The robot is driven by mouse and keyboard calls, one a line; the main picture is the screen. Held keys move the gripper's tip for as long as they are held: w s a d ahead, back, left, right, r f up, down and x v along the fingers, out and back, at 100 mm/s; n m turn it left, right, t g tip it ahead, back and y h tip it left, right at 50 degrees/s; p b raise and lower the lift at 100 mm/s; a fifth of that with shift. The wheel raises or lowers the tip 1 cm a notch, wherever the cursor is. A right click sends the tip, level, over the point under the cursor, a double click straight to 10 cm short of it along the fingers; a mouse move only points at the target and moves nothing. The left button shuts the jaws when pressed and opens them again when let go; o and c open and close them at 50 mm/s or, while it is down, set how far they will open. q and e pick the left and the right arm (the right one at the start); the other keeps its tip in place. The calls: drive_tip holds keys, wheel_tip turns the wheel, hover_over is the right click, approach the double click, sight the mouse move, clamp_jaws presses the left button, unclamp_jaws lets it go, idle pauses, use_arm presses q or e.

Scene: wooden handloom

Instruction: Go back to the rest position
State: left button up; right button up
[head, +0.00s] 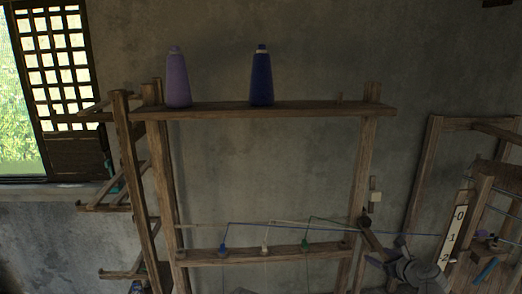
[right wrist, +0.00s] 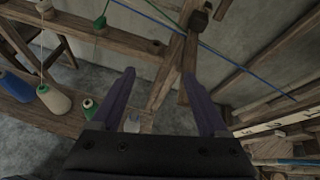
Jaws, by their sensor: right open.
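My right gripper (head: 388,262) is low at the right in the head view, beside the right post of the wooden loom frame (head: 365,170). In the right wrist view its two dark fingers (right wrist: 158,78) are spread apart with nothing between them. My left gripper is not in view.
A purple cone (head: 177,80) and a dark blue cone (head: 262,78) stand on the top shelf (head: 225,110). Threads run along a lower bar (head: 265,254). A numbered scale (head: 453,233) is at the right.

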drive_tip(key=s+a+f+n+g+y, duration=0.1)
drive_tip(key=s+a+f+n+g, duration=0.15)
drive_tip(key=a+n, duration=0.45)
drive_tip(key=s+a+f+n+g, duration=0.2)
drive_tip(key=s+a+f+n, duration=0.15)
drive_tip(key=a, duration=0.45)
drive_tip(key=s+a+f+n+g+y, duration=0.1)
drive_tip(key=s+a+f+n+g, duration=0.15)
drive_tip(key=a+n, duration=0.45)
drive_tip(key=s+a+f+n+g+h, duration=0.1)
drive_tip(key=s+a+n+g+h, duration=0.1)
drive_tip(key=s+a+n, duration=0.3)
drive_tip(key=s+a+f+n+g+h, duration=0.2)
drive_tip(key=s+a+n, duration=0.3)
drive_tip(key=s+n, duration=0.6)
drive_tip(key=shift+s+a+f+n+g+h, duration=0.25)
drive_tip(key=shift+n+g+h, duration=0.6)
drive_tip(key=shift+n, duration=0.3)
